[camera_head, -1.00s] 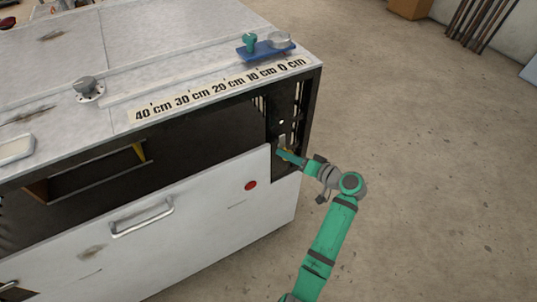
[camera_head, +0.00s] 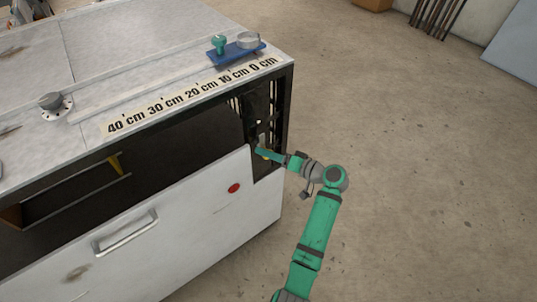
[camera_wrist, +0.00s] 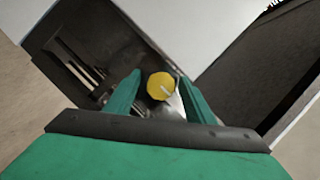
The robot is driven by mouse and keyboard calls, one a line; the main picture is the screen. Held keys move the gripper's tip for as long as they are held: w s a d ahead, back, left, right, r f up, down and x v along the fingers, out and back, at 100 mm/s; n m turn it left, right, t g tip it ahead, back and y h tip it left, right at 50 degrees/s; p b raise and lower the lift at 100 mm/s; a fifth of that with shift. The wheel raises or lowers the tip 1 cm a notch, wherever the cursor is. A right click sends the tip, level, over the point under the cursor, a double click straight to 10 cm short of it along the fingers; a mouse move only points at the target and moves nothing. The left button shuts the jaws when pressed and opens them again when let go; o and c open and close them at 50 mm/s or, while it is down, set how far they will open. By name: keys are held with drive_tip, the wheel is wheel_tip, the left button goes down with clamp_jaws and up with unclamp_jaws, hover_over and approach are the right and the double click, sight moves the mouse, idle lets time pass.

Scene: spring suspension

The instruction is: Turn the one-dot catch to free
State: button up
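A round yellow knob (camera_wrist: 161,86) with a pale line on its face shows in the wrist view; I take it for the catch's knob. My gripper (camera_wrist: 160,78) is open, with one green finger on each side of the knob and small gaps visible. In the head view my gripper (camera_head: 259,152) is at the dark upright panel (camera_head: 256,108) at the cabinet's right front corner. A small white mark (camera_head: 258,122) shows on this panel above the gripper. The fingers largely hide the knob there, and I cannot read the catch's setting.
The white front panel (camera_head: 185,235) has a handle (camera_head: 125,232) and a red dot (camera_head: 234,188). A dark opening lies behind it. On the cabinet top are a centimetre scale (camera_head: 193,95) and a blue plate (camera_head: 236,52). The floor to the right is clear.

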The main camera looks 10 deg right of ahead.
drive_tip(key=shift+d, duration=0.1)
drive_tip(key=v, duration=1)
drive_tip(key=shift+s+d, duration=0.25)
drive_tip(key=shift+r, duration=0.1)
